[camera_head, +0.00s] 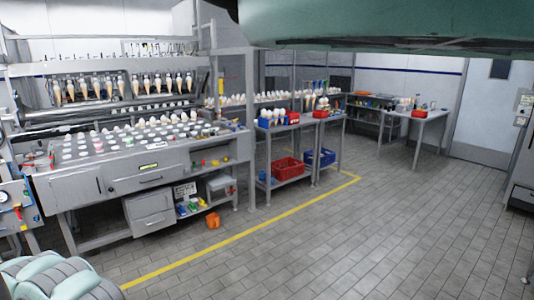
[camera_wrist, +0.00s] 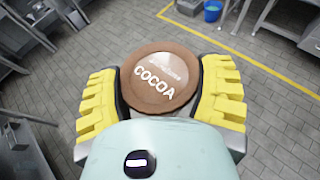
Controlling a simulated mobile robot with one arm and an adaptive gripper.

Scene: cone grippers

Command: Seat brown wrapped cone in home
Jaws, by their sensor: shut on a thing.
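The brown wrapped cone (camera_wrist: 158,82) shows in the wrist view as a round brown lid lettered "COCOA"; its lower part is hidden beneath the lid. My gripper (camera_wrist: 162,97) is shut on it, with a yellow ribbed finger pad on each side. The floor shows well below it. In the head view neither the cone nor my gripper can be made out. Several cones stand in a row in the machine (camera_head: 125,87) at the back left. I cannot tell which spot is the home.
A metal bench (camera_head: 150,165) with many round lids stands at left. Shelves to its right hold a red crate (camera_head: 288,170) and a blue crate (camera_head: 321,157). An orange container (camera_head: 213,221) sits on the floor near a yellow line (camera_head: 230,240). The tiled floor at right is clear.

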